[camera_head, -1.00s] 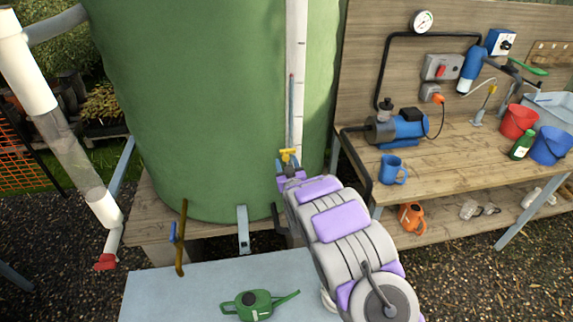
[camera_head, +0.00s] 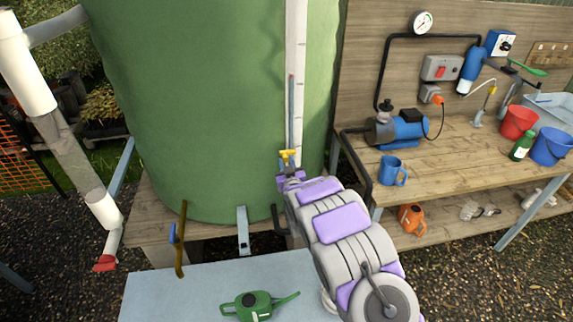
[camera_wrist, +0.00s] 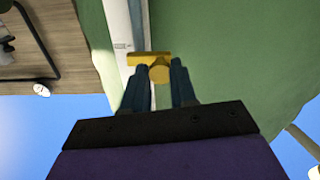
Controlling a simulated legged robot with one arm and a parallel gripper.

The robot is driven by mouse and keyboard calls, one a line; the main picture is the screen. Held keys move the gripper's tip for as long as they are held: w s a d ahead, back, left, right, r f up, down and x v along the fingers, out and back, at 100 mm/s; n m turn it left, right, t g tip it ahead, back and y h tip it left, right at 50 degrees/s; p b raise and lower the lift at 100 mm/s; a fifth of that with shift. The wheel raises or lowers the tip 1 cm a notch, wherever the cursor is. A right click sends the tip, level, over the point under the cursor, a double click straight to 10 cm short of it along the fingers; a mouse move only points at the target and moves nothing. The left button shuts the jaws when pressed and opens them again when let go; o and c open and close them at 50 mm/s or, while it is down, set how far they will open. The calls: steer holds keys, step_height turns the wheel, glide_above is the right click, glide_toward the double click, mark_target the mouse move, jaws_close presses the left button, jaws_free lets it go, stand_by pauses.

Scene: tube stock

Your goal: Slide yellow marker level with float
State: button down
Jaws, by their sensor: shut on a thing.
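The yellow marker (camera_head: 287,154) sits low on the white gauge board (camera_head: 297,60) on the green tank (camera_head: 210,90). A narrow bluish sight tube (camera_head: 291,110) runs up the board above the marker, with a small reddish spot near its top that may be the float; it is too small to be sure. My gripper (camera_head: 288,165) is shut on the marker from below. In the wrist view the marker (camera_wrist: 158,68) shows as a yellow bar with a round knob between my fingers (camera_wrist: 158,85).
A workbench on the right holds a blue pump (camera_head: 400,128), a blue mug (camera_head: 393,171), a red bucket (camera_head: 518,121) and a blue bucket (camera_head: 550,146). A green watering can (camera_head: 255,305) sits on the grey surface in front. A brown-handled lever (camera_head: 182,240) stands below the tank.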

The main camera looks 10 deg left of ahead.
steer(key=shift+a+r, duration=0.1)
stand_by(0.3)
step_height(320, 180, up, 28)
steer(key=p, duration=0.5)
steer(key=c, duration=0.9)
jaws_free()
steer(key=p+v, duration=0.1)
steer(key=v, duration=1.6)
steer(key=shift+s, duration=0.2)
